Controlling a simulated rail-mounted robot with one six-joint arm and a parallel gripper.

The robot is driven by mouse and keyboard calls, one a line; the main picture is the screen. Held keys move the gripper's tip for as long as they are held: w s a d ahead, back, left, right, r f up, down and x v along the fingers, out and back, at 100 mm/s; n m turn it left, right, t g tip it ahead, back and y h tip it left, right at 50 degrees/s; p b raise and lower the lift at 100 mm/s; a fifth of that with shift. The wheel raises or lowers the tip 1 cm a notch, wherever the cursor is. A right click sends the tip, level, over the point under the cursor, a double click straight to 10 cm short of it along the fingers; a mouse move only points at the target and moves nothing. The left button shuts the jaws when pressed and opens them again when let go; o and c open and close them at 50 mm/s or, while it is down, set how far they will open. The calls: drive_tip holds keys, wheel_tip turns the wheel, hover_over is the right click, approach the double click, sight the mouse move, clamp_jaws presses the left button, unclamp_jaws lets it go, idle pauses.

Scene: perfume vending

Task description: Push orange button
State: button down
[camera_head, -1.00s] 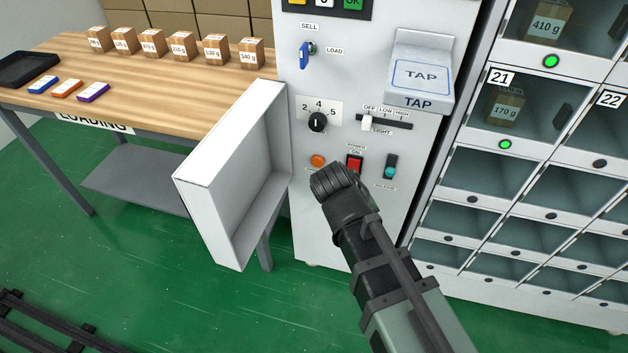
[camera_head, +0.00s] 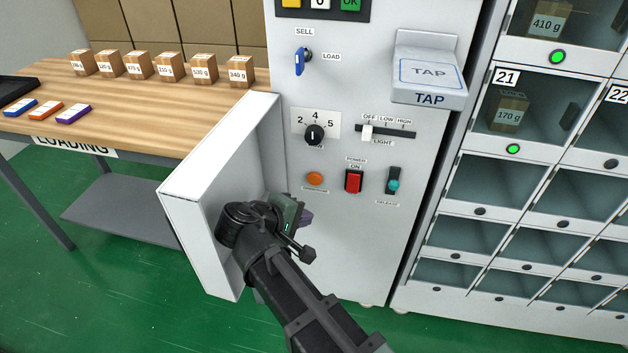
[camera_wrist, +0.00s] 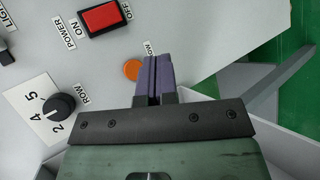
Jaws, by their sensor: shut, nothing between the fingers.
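The orange button (camera_head: 315,179) is a small round button on the white panel, left of the red power switch (camera_head: 354,181) and below the rotary knob (camera_head: 314,134). In the wrist view the orange button (camera_wrist: 132,69) shows just left of the fingertips. My gripper (camera_head: 304,218) is below the button in the head view, in front of the panel. Its purple fingers (camera_wrist: 155,62) are closed together and empty. The fingertips look close to the button, but I cannot tell how far they are from the panel.
An open white door-like box (camera_head: 215,190) juts out left of the panel, close beside my wrist. A teal release switch (camera_head: 393,184) and a light slider (camera_head: 368,133) sit on the panel. The loading table (camera_head: 190,95) is at the left, with lockers at the right.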

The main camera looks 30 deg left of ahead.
drive_tip(key=w+a, duration=0.1)
drive_tip(key=w, duration=0.4)
drive_tip(key=w+a, duration=0.1)
drive_tip(key=w, duration=0.1)
drive_tip(key=shift+w+a, duration=0.35)
idle(1.6)
drive_tip(key=shift+w+a, duration=0.15)
drive_tip(key=shift+w, duration=0.25)
drive_tip(key=shift+w+a, duration=0.15)
drive_tip(key=shift+w, duration=0.2)
idle(0.5)
idle(0.4)
drive_tip(key=shift+s+d, duration=0.3)
drive_tip(key=shift+s, duration=0.5)
drive_tip(key=s, duration=0.1)
drive_tip(key=s+d, duration=0.1)
drive_tip(key=s, duration=0.2)
drive_tip(key=shift+s+d, duration=0.35)
